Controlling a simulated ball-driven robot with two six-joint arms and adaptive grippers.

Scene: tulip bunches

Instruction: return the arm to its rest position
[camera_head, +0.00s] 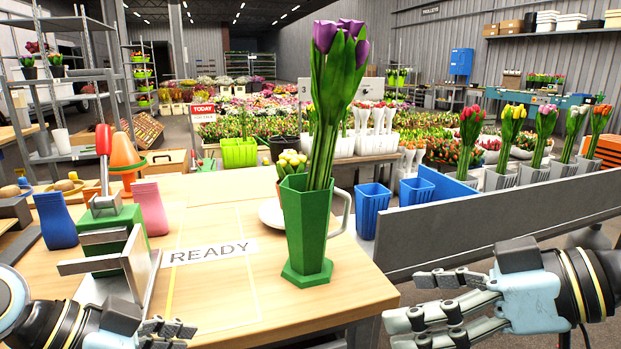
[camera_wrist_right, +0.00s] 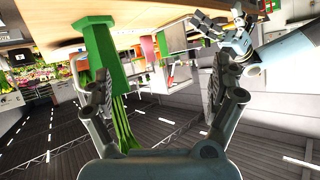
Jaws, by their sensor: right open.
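My right gripper (camera_head: 405,300) is open and empty, off the right edge of the wooden table (camera_head: 215,302), at the lower right of the head view. The right wrist view shows its two fingers (camera_wrist_right: 157,85) spread apart, with nothing held between them. My left gripper (camera_head: 168,330) is at the bottom left of the head view, partly cut off; its opening is unclear. A green faceted vase (camera_head: 307,235) with purple tulips (camera_head: 340,45) stands upright on the table, to the left of my right gripper and apart from it.
A grey panel (camera_head: 500,218) with several tulip bunches behind it runs along the right. A green and metal fixture (camera_head: 112,235) stands at the table's left, near an orange cone (camera_head: 124,155). A READY label (camera_head: 210,251) lies left of the vase. Floor shows right of the table.

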